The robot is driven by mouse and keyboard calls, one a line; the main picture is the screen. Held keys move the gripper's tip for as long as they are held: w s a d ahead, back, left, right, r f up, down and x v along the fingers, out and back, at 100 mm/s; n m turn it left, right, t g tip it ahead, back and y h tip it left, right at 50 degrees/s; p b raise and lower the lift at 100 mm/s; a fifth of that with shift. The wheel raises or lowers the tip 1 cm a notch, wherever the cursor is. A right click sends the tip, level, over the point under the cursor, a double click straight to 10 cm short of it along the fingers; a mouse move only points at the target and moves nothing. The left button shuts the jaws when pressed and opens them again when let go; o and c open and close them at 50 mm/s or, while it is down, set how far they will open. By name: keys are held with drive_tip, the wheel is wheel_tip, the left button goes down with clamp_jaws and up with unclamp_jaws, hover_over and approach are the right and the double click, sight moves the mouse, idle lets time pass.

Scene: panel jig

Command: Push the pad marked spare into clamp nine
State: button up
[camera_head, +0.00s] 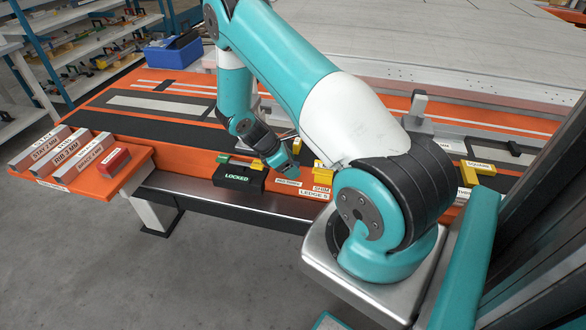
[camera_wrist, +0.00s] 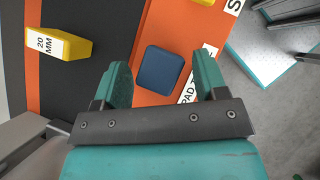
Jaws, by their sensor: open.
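A dark blue square pad (camera_wrist: 160,69) lies flat on the orange bench strip in the wrist view. A white label (camera_wrist: 187,92) beside it begins with "PAD"; the right finger hides the rest. My gripper (camera_wrist: 161,72) is open, with its teal fingers on either side of the pad as seen from the wrist. I cannot tell whether they touch it. In the head view my gripper (camera_head: 284,168) is low over the bench's front strip, and I cannot make out the pad there. A black block marked LOCKED (camera_head: 238,178) with a green top sits left of it. No marking for clamp nine is legible.
A yellow block marked 20 MM (camera_wrist: 60,44) rests on the black strip. Yellow pieces (camera_head: 323,173) stand right of my gripper near a SHIM LEDGE label (camera_head: 316,191). Labelled grey blocks (camera_head: 68,153) and a red block (camera_head: 114,160) sit at the left end.

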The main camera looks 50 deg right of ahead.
drive_tip(key=c, duration=0.9)
drive_tip(key=shift+o, duration=0.2)
drive_tip(key=shift+r, duration=0.1)
drive_tip(key=shift+r+p, duration=0.65)
drive_tip(key=shift+r+p, duration=0.75)
drive_tip(key=shift+r, duration=0.2)
drive_tip(key=shift+f+b, duration=1.1)
drive_tip(key=shift+f, duration=0.6)
drive_tip(key=o, duration=1.2)
drive_tip(key=shift+c, duration=0.2)
